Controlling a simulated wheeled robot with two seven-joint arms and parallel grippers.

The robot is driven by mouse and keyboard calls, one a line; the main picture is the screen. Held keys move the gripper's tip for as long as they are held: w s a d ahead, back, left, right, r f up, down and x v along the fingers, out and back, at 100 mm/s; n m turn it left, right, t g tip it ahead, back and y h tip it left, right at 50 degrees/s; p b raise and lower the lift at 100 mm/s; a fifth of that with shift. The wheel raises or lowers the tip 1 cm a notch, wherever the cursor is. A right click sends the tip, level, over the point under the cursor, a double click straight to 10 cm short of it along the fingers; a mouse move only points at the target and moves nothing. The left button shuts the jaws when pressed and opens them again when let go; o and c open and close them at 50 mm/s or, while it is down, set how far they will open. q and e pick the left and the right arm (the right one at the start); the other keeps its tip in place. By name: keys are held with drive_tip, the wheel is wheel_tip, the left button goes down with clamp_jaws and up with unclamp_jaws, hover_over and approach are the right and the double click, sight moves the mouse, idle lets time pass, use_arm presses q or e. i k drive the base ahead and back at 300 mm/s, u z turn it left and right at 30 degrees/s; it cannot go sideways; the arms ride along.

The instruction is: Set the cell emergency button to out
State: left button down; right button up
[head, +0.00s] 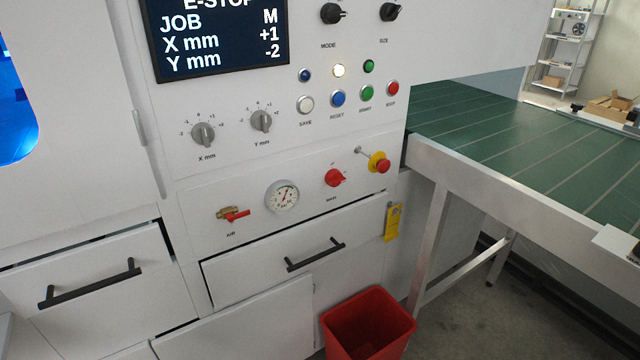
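The emergency button (382,166) is a red mushroom head on a yellow round base. It sits at the right edge of the machine's lower panel in the head view. I cannot tell from this angle whether it is pressed in or out. The display (220,36) above reads E-STOP, JOB M, X mm +1, Y mm -2. Neither of my grippers is in view.
A small metal pin or lever (361,151) sticks out beside the button. A red rotary switch (335,178), gauge (282,196) and red-handled air valve (234,215) lie to its left. A green conveyor (520,135) stands at right, a red bin (368,322) below.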

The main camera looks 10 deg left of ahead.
sight(384, 165)
drive_tip(key=u, duration=0.25)
drive_tip(key=k, duration=0.25)
drive_tip(key=z, duration=0.2)
drive_tip(key=i, duration=1.15)
drive_tip(key=u, duration=0.8)
